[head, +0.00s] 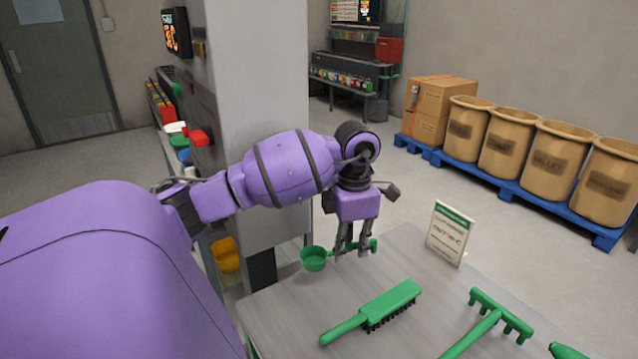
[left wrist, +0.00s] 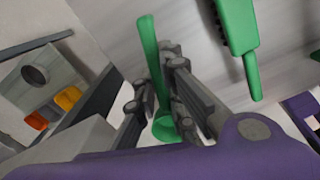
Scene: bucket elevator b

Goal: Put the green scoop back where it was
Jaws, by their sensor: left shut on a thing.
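The green scoop (head: 314,259) is at the far left corner of the grey table, its cup to the left and its handle to the right. My left gripper (head: 353,250) points down and is shut on the scoop's handle. In the left wrist view the scoop (left wrist: 150,58) lies between the fingers of my left gripper (left wrist: 158,82), its cup partly hidden by them. I cannot tell whether the scoop touches the tabletop. My right gripper is not in view.
The grey table (head: 290,305) holds a green brush (head: 385,304), a green rake-like tool (head: 490,318) and a standing sign (head: 450,234). A grey pillar (head: 255,90) stands behind my left arm. Tan barrels (head: 505,138) stand on a blue pallet (head: 530,198) at the right.

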